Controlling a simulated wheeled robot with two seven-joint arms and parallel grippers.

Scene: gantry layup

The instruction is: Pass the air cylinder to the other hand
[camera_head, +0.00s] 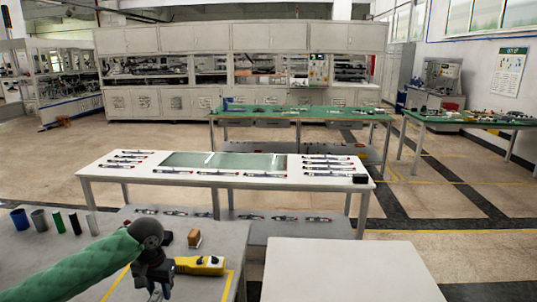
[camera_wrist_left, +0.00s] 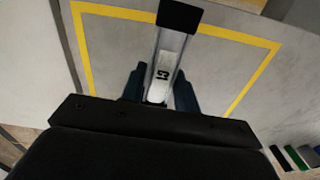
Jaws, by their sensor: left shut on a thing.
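The air cylinder (camera_wrist_left: 170,50) is a slim silver body with a black end cap and a dark printed mark, seen in the left wrist view. My left gripper (camera_wrist_left: 158,82) is shut on it, with one dark finger on each side. The capped end points away from the wrist. In the head view my left gripper (camera_head: 157,282) hangs over the grey table at the lower left, beside a yellow device. Only a small pale bit of the cylinder shows there, at the bottom. My right gripper is in neither view.
The yellow device (camera_head: 201,265) and a small brown block (camera_head: 194,238) lie on the grey table (camera_head: 60,262). Several coloured tubes stand at its back left. A bare white tabletop (camera_head: 345,272) is to the right. A white table (camera_head: 130,176) with several slim parts stands beyond.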

